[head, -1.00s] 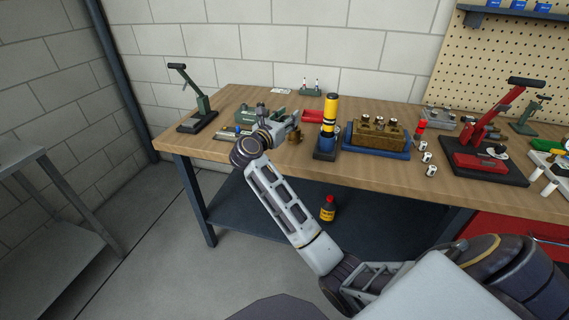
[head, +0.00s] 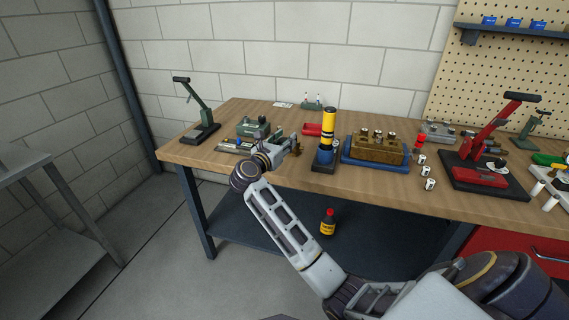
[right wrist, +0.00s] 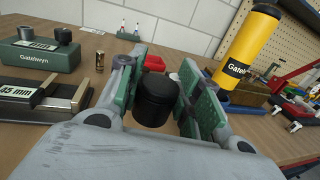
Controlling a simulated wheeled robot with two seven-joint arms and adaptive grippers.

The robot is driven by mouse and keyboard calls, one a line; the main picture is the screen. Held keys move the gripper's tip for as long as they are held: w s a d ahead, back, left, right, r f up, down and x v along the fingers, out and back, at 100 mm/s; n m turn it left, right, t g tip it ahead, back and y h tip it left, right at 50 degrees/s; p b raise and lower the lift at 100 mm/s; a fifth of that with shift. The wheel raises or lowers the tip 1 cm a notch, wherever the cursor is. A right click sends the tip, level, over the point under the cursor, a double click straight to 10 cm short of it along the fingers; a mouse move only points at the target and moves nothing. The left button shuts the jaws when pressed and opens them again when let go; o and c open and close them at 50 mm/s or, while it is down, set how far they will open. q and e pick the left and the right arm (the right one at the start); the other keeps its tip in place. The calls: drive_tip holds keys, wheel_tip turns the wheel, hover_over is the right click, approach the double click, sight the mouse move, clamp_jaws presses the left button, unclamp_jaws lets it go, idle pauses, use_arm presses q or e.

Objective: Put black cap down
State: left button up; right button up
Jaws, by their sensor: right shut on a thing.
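A black cap (right wrist: 155,97) is between the green-padded fingers of my right gripper (right wrist: 158,92) in the right wrist view. The gripper is shut on it, and the cap looks upright. Whether its base touches the table is hidden. In the head view, my right gripper (head: 291,146) is over the left part of the wooden bench, left of the yellow tube holder, and the cap cannot be made out there. My left gripper is not in view.
A green Gatelwyn block (right wrist: 40,53) with dark round pieces stands left of the gripper. A yellow cylinder (right wrist: 248,45) on a blue base stands to the right. A brass fitting block (head: 378,149) is farther right. The bench's front left strip (head: 215,161) is mostly clear.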

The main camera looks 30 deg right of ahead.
wheel_tip(320, 180, down, 4)
drive_tip(key=shift+r, duration=0.2)
drive_tip(key=shift+f, duration=0.35)
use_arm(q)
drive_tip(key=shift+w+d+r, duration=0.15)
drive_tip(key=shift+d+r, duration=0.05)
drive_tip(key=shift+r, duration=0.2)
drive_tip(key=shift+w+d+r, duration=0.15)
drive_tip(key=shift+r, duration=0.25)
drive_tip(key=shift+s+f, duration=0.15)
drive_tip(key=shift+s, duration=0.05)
use_arm(e)
drive_tip(key=shift+f+b, duration=0.3)
drive_tip(key=shift+f, duration=1.55)
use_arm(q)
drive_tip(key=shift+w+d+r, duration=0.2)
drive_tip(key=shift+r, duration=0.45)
